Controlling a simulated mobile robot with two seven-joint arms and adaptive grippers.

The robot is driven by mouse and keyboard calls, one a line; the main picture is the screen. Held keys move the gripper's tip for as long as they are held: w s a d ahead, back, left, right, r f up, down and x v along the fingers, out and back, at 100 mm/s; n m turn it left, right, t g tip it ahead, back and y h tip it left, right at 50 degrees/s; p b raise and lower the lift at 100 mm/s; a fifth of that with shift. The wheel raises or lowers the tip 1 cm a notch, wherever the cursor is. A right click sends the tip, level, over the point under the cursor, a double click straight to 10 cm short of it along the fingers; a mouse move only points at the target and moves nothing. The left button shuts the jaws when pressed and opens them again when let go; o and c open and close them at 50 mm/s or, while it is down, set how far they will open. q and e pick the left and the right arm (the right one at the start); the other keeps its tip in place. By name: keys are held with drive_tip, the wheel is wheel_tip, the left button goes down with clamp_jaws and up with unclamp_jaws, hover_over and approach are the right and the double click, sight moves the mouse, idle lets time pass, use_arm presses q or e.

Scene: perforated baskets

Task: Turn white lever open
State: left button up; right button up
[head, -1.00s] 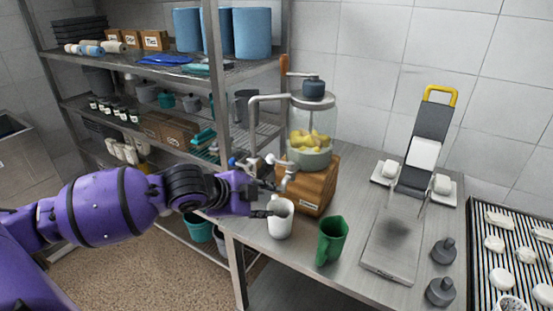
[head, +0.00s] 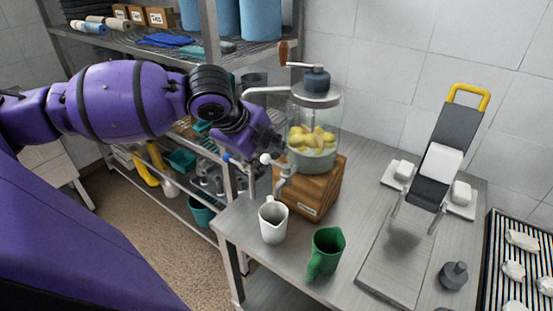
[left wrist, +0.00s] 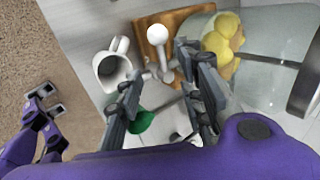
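The white lever (head: 267,159), with a round white knob, sits on the tap at the front of the glass dispenser (head: 314,125). In the left wrist view the white lever (left wrist: 158,34) stands upright just beyond the fingertips. My left gripper (head: 268,142) is close beside the dispenser, above the lever. In the left wrist view its two fingers (left wrist: 157,70) are apart with nothing between them, so it is open. Whether a finger touches the lever cannot be told. My right gripper is outside the head view; purple and grey parts at the wrist view's left edge are unclear.
A white pitcher (head: 273,222) stands below the tap, and a green pitcher (head: 325,254) is to its right. The dispenser sits on a wooden block (head: 314,190). A slicer-like stand (head: 440,150) is further right. A metal shelf post (head: 212,60) rises behind the arm.

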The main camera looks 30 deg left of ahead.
sight(275, 165)
use_arm(q)
drive_tip(key=x, duration=0.5)
drive_tip(key=shift+w+f, duration=0.15)
drive_tip(key=shift+f, duration=0.2)
clamp_jaws()
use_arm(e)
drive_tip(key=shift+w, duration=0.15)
